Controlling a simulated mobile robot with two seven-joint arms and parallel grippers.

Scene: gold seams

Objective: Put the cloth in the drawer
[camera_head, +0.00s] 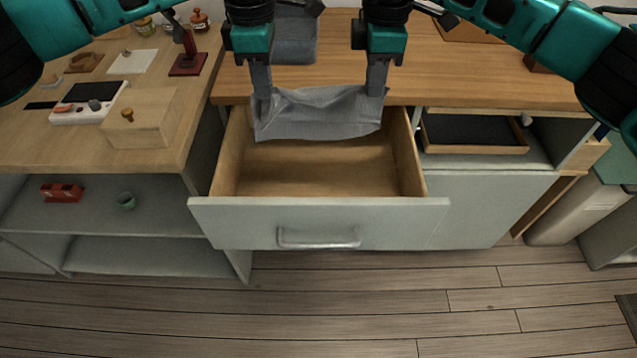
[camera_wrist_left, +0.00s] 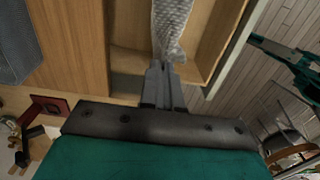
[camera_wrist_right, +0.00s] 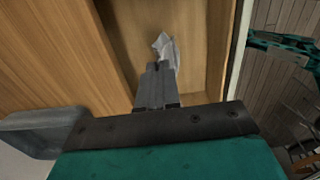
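The grey cloth (camera_head: 318,114) hangs stretched between my two grippers, above the back part of the open drawer (camera_head: 318,215). The drawer is pulled out and its visible wooden floor is bare. My left gripper (camera_head: 262,97) is shut on the cloth's left end; the cloth also shows at its fingertips in the left wrist view (camera_wrist_left: 170,28). My right gripper (camera_head: 376,92) is shut on the cloth's right end; a pale part of it shows beyond the fingers in the right wrist view (camera_wrist_right: 166,48). The cloth's lower edge hangs within the drawer's outline.
A black tray (camera_head: 472,134) sits in the open compartment right of the drawer. A wooden box (camera_head: 140,122) stands on the left counter. The floor in front is clear.

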